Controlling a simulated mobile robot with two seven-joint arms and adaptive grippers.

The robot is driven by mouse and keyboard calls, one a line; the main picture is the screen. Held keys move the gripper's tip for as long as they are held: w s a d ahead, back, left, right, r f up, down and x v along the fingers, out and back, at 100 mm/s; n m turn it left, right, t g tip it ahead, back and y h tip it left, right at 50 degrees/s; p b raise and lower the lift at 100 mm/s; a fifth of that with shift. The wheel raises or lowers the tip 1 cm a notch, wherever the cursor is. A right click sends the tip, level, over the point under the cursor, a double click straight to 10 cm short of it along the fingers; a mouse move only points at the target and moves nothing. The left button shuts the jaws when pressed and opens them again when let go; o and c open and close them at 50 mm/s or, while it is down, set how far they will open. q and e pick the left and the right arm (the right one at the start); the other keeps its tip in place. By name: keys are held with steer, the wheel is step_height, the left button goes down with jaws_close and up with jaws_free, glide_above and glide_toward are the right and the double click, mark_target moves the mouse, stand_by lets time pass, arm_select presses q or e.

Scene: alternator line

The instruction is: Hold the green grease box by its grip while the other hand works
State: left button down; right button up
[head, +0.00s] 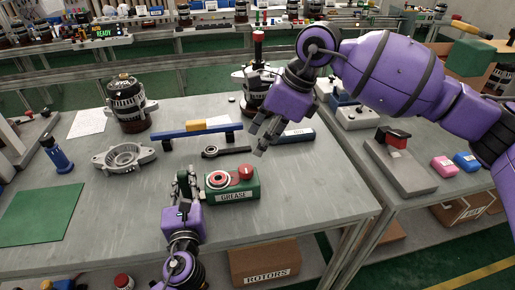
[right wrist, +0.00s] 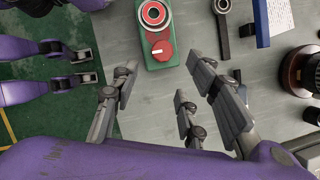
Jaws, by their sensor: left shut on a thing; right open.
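The green grease box (head: 232,196) sits on the grey table, its GREASE label facing front. A red knob (head: 245,173) and a red-rimmed round opening (head: 218,180) are on its top. My left gripper (head: 187,184) is shut at the box's left end, and its fingers hide the grip. My right gripper (head: 264,138) is open and empty, above the table behind and right of the box.
Behind the box lie a black wrench-like tool (head: 228,151) and a blue bar (head: 200,133). A grey metal housing (head: 124,157) and an alternator (head: 128,105) stand at the left. Another alternator (head: 257,90) stands behind my right gripper. The table front right of the box is clear.

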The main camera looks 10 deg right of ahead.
steer(key=shift+d+r, duration=0.1)
steer(key=shift+r, duration=0.15)
steer(key=shift+r, duration=0.1)
steer(key=w+a+r+n+g+h, duration=0.1)
steer(key=w+a+n+h, duration=0.15)
steer(key=a, duration=1.25)
steer(key=m+g+h, duration=0.1)
steer(key=h, duration=0.5)
glide_toward(244, 169)
steer(key=x, duration=0.9)
steer(key=shift+r, duration=0.1)
